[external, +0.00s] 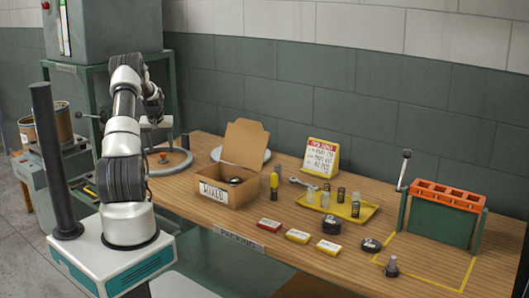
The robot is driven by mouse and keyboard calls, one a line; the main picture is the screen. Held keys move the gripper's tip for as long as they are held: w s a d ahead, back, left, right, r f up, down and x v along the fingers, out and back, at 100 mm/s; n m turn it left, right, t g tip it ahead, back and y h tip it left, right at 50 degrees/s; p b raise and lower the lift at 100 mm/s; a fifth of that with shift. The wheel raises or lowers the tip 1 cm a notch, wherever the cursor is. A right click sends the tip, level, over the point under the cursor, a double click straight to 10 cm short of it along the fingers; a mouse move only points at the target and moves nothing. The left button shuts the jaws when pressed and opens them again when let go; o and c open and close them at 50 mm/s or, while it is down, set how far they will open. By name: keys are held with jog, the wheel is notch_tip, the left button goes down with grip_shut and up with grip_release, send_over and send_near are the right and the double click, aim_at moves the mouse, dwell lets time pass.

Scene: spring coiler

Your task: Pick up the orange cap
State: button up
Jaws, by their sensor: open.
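My arm stands at the left and bends over toward the bench. My gripper (156,120) hangs above and slightly left of the orange piece, apart from it. It is open and looks empty. Its fingers are small and partly lost against the dark parts behind.
An open cardboard box (225,194) marked MIXED stands right of the ring, a white plate (222,154) behind it. A yellow tray (345,208) holds several small jars. Small boxes lie along the front edge. An orange-topped green rack (440,222) stands at the right.

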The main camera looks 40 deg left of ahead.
aim_at(162, 154)
jog(key=x, duration=0.5)
jog(key=shift+a, duration=0.1)
jog(key=c, duration=1.2)
